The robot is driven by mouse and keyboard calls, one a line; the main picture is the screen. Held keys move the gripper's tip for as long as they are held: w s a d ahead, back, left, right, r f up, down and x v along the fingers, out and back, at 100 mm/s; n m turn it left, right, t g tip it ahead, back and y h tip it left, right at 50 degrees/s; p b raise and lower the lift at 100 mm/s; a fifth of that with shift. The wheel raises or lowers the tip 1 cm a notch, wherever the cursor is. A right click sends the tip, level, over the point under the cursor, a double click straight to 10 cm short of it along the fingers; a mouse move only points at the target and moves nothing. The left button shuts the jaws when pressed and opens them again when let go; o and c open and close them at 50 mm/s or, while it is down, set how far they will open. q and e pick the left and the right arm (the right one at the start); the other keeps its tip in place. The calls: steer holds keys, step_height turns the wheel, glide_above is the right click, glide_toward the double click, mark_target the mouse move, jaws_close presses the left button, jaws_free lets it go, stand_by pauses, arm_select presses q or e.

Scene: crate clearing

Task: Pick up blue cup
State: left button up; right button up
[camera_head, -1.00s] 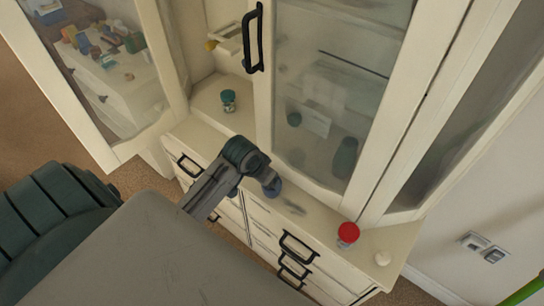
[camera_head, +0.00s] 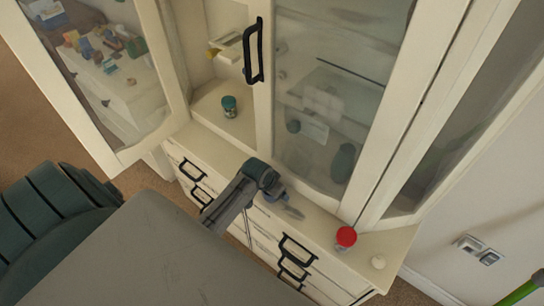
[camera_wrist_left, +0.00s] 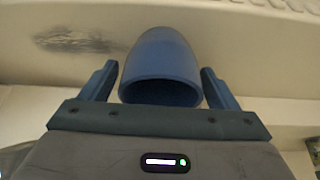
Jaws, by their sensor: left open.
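The blue cup (camera_wrist_left: 160,62) shows in the left wrist view with its open rim facing my gripper. My left gripper (camera_wrist_left: 158,68) is open, with one finger on each side of the cup. A narrow gap shows between the cup and each finger, so I see no grip on it. In the head view my left gripper (camera_head: 275,190) is over the cabinet ledge, in front of the glass door. The cup is mostly hidden by the gripper there. My right gripper is not in view.
A red-topped jar (camera_head: 346,237) and a small white object (camera_head: 378,262) stand on the ledge (camera_head: 405,243) to the right. A green-lidded jar (camera_head: 230,106) stands inside the open cabinet. The open glass door (camera_head: 110,75) is at left; a black handle (camera_head: 253,50) is above.

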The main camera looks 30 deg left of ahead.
arm_select(q)
steer(key=c, duration=1.1)
steer(key=shift+r, duration=0.1)
